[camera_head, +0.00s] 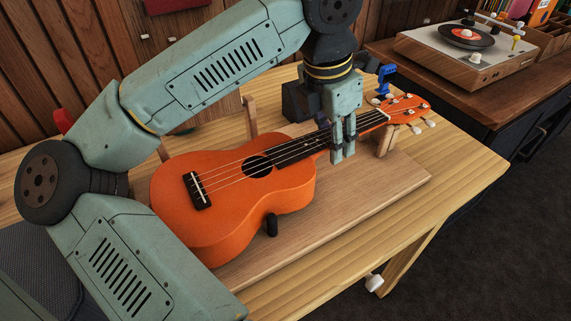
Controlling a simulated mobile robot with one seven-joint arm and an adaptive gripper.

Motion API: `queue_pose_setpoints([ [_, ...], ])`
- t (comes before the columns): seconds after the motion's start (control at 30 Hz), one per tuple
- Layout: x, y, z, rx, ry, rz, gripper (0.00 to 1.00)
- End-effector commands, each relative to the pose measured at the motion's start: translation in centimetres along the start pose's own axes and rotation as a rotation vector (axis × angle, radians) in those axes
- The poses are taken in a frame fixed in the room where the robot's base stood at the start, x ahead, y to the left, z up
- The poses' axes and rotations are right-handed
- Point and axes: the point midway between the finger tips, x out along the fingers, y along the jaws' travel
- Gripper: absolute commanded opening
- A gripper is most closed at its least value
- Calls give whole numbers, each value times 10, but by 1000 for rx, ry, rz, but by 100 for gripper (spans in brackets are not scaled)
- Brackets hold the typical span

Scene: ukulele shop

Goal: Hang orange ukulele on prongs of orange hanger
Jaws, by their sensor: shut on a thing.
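The orange ukulele (228,212) lies face up over a wooden board (385,192) on the table, its body toward the left and its headstock (407,107) toward the upper right. A wooden support (386,140) stands under the neck near the headstock. A black peg (271,224) stands at the body's lower edge. I cannot make out the orange hanger in this view.
A blue clamp-like item (386,78) stands behind the headstock. A record player (467,50) sits on a cabinet at the upper right. The light wooden table (462,170) is clear at its right end. A wood-panelled wall (48,60) rises behind.

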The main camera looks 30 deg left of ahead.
Motion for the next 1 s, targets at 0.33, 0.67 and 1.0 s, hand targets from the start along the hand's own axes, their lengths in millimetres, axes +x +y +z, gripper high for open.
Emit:
queue_pose_setpoints([
  [0.33,-19,0,4,0,0,2,0],
  [0.67,-26,0,5,1,0,1,0],
  [1.0,-31,0,6,0,0,1,0],
])
